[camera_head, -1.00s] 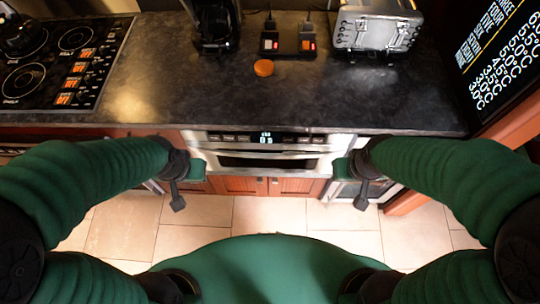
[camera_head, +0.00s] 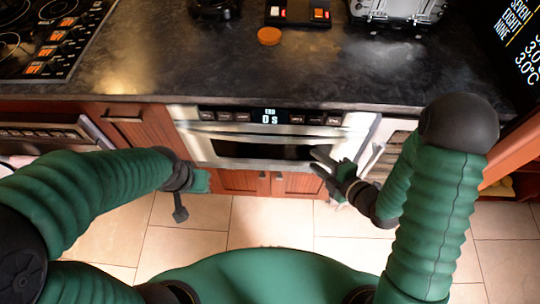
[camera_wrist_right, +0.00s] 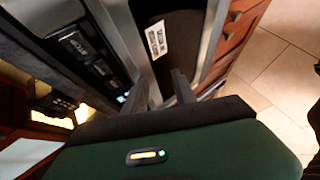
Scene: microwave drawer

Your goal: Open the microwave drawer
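The microwave drawer (camera_head: 232,148) is a silver front with a dark window, set under the counter in the head view. Its control panel (camera_head: 320,119) with a lit display runs above it, and it looks closed. My right gripper (camera_head: 317,161) points at the drawer's right part, its two fingers spread and nothing between them. In the right wrist view, the fingers (camera_wrist_right: 160,88) stand apart before the dark window (camera_wrist_right: 165,52); I cannot tell whether they touch the front. My left gripper (camera_head: 188,190) hangs left of the drawer, and its finger opening is unclear.
The dark countertop (camera_head: 200,75) overhangs the drawer and carries an orange disc (camera_head: 269,36). A stove top (camera_head: 45,40) is at the left. Wooden cabinet doors (camera_head: 238,181) are below the drawer. The tiled floor (camera_head: 262,220) is clear.

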